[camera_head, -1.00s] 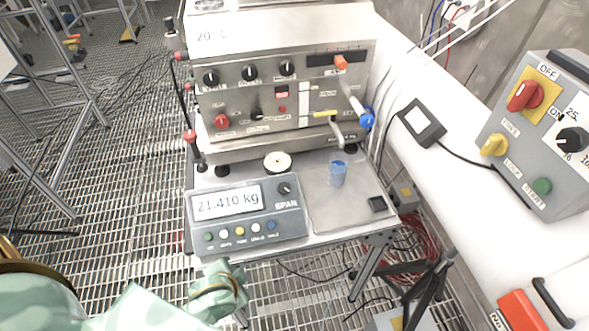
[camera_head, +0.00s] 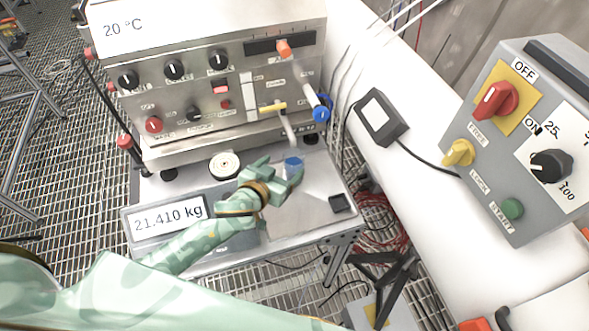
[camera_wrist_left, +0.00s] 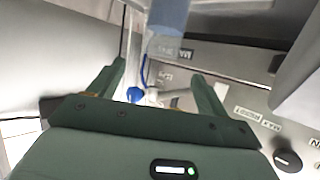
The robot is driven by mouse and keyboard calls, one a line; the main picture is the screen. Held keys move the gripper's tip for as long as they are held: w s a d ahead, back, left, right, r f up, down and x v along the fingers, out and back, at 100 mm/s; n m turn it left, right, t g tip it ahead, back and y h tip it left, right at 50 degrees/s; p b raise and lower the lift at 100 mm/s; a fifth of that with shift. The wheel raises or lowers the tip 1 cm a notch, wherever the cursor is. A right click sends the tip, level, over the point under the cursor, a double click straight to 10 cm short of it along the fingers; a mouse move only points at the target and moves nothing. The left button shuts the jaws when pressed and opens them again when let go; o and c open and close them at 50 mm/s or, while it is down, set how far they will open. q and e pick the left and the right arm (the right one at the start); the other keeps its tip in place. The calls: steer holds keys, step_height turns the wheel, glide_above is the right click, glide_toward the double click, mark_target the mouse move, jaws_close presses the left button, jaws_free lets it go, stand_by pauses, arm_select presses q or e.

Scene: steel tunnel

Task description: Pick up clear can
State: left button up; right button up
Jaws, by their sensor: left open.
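The clear can, a small bluish see-through cup (camera_head: 293,164), stands on the steel weighing plate (camera_head: 318,205) under the machine's spout. My left gripper (camera_head: 281,172) is open at the can, with its fingers near it; they hide its lower part in the head view. In the left wrist view the can (camera_wrist_left: 170,16) shows at the top edge, past the open fingertips and roughly in line with the gap between them. I cannot tell whether a finger touches it. My right gripper is not in view.
The steel machine (camera_head: 200,75) with knobs and a spout stands close behind. The scale display (camera_head: 168,219) reads 21.410 kg, partly covered by my arm. A grey control box (camera_head: 530,130) is at right.

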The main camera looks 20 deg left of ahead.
mark_target(298, 154)
arm_select(q)
steer(key=x, duration=0.2)
steer(key=b+x, duration=0.1)
steer(key=x, duration=0.2)
steer(key=b+x, duration=0.1)
steer(key=x, duration=0.2)
steer(key=shift+s+f, duration=0.1)
steer(key=shift+f, duration=0.25)
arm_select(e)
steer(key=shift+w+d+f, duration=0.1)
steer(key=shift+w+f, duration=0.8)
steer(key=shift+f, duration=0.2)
arm_select(q)
steer(key=shift+s+r, duration=0.1)
steer(key=shift+s, duration=0.05)
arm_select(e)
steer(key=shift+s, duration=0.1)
arm_select(q)
steer(key=c, duration=1.5)
